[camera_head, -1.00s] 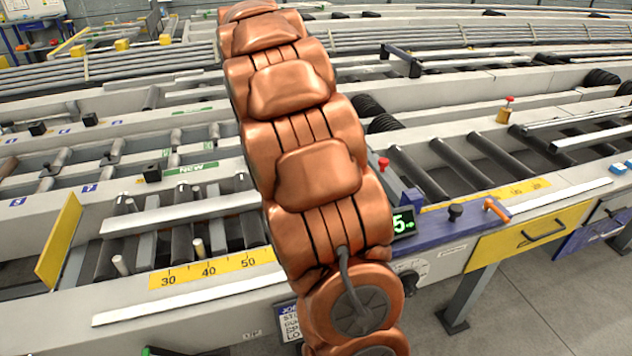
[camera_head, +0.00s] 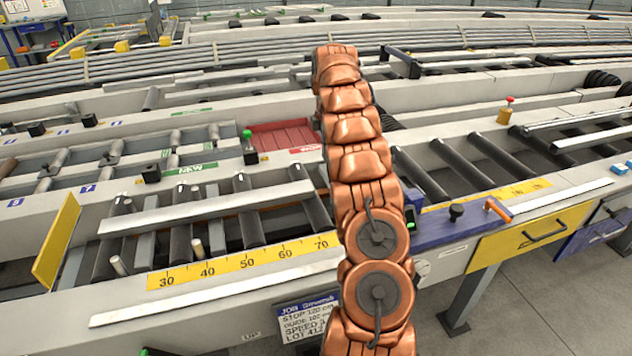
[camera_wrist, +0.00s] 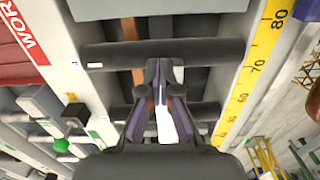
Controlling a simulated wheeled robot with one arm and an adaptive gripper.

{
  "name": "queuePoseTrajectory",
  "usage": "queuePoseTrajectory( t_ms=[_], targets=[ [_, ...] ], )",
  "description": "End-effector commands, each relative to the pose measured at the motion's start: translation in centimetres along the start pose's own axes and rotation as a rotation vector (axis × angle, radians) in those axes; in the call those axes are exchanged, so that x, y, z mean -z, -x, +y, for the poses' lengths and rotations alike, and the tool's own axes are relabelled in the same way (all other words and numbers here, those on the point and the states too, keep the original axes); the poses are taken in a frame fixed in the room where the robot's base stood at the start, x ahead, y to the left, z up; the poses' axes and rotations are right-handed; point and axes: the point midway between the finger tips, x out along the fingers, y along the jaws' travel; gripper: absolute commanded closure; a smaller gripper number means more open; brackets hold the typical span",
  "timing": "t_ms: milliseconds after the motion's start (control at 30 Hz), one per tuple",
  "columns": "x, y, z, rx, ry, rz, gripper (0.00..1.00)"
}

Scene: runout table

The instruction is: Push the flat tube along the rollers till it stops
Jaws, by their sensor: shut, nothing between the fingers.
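The flat tube (camera_head: 205,212) is a long, flat silver bar lying across the dark rollers (camera_head: 182,235) in the near lane, behind the yellow scale. Its left end is near the yellow upright plate and its right end reaches close to my arm. In the wrist view my gripper (camera_wrist: 166,68) is shut and empty, above the rollers near the 60 to 70 marks. A pale strip, seemingly the tube (camera_wrist: 166,122), shows between and below the fingers; I cannot tell whether they touch it. In the head view my arm hides the gripper.
The yellow scale (camera_head: 245,262) runs along the near rail. A blue block (camera_head: 440,230) with an orange lever stands right of my arm. A red tray (camera_head: 283,137) and a green-knobbed post (camera_head: 248,147) are behind the lane. More rollers lie bare to the right.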

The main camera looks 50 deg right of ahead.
Motion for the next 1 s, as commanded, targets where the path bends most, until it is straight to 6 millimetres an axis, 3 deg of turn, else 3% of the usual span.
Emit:
queuePoseTrajectory(
  t_ms=[467, 900, 1000],
  targets=[
    [-0.5, -2.9, 0.1, 0.0, 0.014, 0.004, 1.0],
    [-0.5, -10.1, 0.0, 0.002, 0.014, 0.005, 1.0],
    [1.0, -10.0, 0.2, -0.003, 0.019, 0.003, 1.0]
  ],
)
